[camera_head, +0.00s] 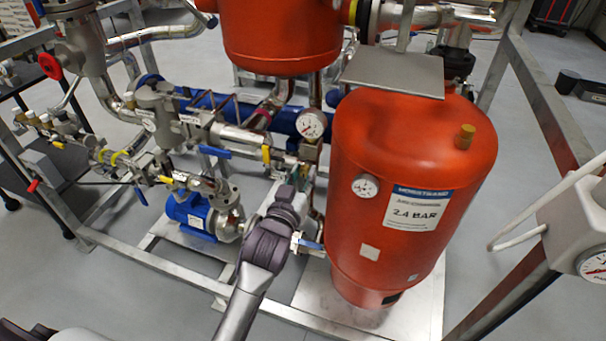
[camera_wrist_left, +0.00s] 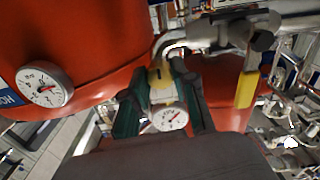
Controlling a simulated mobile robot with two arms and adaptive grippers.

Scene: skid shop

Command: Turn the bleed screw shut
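My left gripper (camera_head: 302,178) reaches up from the bottom of the head view, left of the red tank, below a brass fitting (camera_head: 308,152) and a round gauge (camera_head: 311,124). In the left wrist view, the gripper's two dark green fingers (camera_wrist_left: 158,88) stand apart. Between them show a small yellow-brass piece (camera_wrist_left: 161,78), which may be the bleed screw, and a white-faced gauge (camera_wrist_left: 170,118). I see no clear contact of the fingers with either. The fingertips are hard to make out in the head view. My right gripper is not in view.
The red tank (camera_head: 400,190) with its label and gauge stands close on the right. A blue-handled valve (camera_head: 310,244) is beside the gripper. A yellow lever (camera_wrist_left: 246,90) is right of the fingers in the wrist view. Pipes, a blue pump (camera_head: 190,216) and frame rails crowd the left.

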